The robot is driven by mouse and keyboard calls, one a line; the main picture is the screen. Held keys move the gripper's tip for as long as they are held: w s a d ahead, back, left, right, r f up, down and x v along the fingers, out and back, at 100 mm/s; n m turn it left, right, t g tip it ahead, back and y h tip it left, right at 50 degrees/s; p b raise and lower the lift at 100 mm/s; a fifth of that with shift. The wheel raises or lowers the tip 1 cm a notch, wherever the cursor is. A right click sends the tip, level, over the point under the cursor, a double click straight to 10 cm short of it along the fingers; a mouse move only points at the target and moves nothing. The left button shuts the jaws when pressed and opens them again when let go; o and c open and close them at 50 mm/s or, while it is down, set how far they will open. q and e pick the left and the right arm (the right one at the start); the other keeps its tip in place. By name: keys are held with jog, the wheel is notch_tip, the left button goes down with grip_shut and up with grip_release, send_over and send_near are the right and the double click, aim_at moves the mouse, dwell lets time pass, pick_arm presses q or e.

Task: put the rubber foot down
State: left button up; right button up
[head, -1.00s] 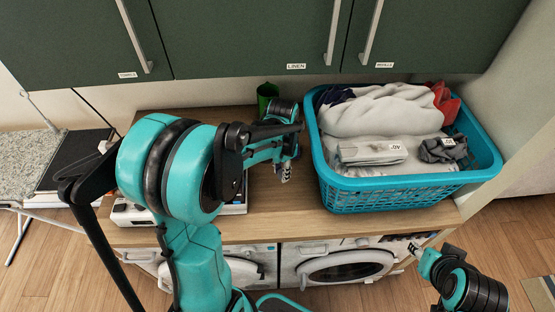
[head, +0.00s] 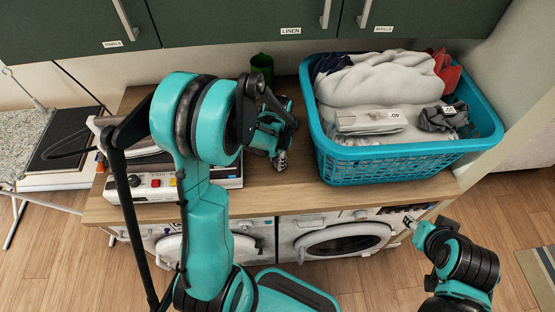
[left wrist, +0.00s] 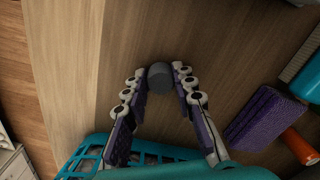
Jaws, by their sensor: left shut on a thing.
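The rubber foot (left wrist: 160,78), a small dark grey cylinder, sits between the fingertips of my left gripper (left wrist: 160,80) in the left wrist view. The gripper is shut on it. Wooden counter shows behind it; I cannot tell whether the foot touches the surface. In the head view my left gripper (head: 281,160) points down over the wooden counter (head: 300,196), left of the basket; the foot is too small or hidden to make out there. My right gripper (head: 408,221) is low at the right, in front of the counter; its jaw state is unclear.
A blue laundry basket (head: 400,160) with clothes fills the counter's right. A green cup (head: 262,66) stands behind my left gripper. A device with coloured buttons (head: 150,184) is at the left. A purple block (left wrist: 255,115) and orange cylinder (left wrist: 300,146) lie to the right in the wrist view.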

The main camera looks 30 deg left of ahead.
pick_arm(q)
jog(key=o, duration=0.7)
jog(key=shift+f, duration=0.15)
jog(key=shift+o, duration=0.2)
jog(key=shift+r, duration=0.25)
notch_tip(320, 180, up, 11)
jog(key=p, duration=0.3)
jog(key=s+d+r+n+t, duration=0.5)
jog(key=s+d+r+t, duration=0.2)
jog(key=s+r, duration=0.2)
jog(key=shift+s+n, duration=0.3)
jog(key=shift+s, duration=0.85)
jog(key=shift+d, duration=0.1)
